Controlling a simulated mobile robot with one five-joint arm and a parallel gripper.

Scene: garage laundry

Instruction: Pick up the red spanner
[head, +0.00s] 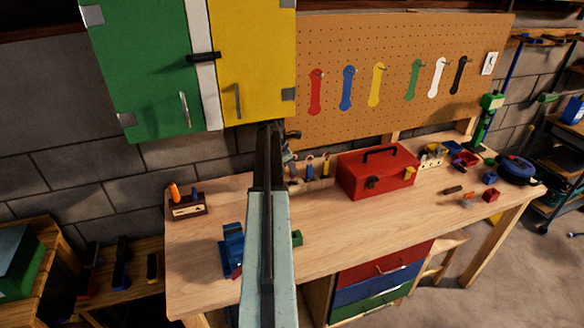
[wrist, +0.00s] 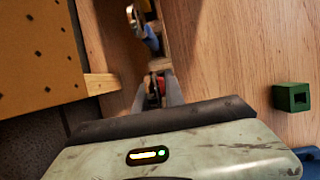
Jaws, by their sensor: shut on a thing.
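My gripper (head: 287,153) is at the back of the workbench, at the left end of a low wooden tool rack (head: 318,184). In the wrist view its fingers (wrist: 158,94) are shut on a small red piece, which looks like the red spanner (wrist: 155,82). Most of that spanner is hidden by the fingers and rack. A blue-handled spanner (wrist: 151,42) stands in the rack just beyond. The pegboard (head: 400,115) above carries a red spanner shape (head: 316,92), first in a row of several colours, apart from my gripper.
A red toolbox (head: 377,175) stands right of the rack. A green block (wrist: 291,97) and a blue vise-like item (head: 232,248) sit nearer on the bench. A green and yellow cabinet (head: 150,70) hangs above left. The middle front of the bench (head: 350,228) is clear.

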